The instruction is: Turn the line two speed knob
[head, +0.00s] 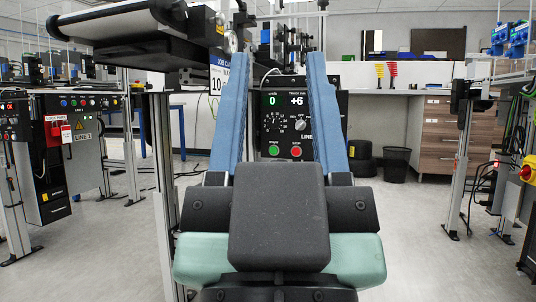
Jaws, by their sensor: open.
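A black control panel (278,146) stands ahead between my fingers. It has a green "0" display (272,101) and a white "+6" display (297,100). Below them are a dial with a dark centre (273,123) and a light knob (300,123). Their small labels are too blurred to read, so I cannot tell which is the speed knob. A green button (273,150) and a red button (296,151) sit lower. The panel reads "LINE"; its number is hidden behind the right finger. My gripper (279,60) is open and empty, its blue fingers framing the panel.
A conveyor (120,24) runs at upper left. A panel marked "LINE 1" (84,148) with a red tag stands at left. A bin (396,165) and wooden drawers (446,140) stand behind at right. The floor between is mostly clear.

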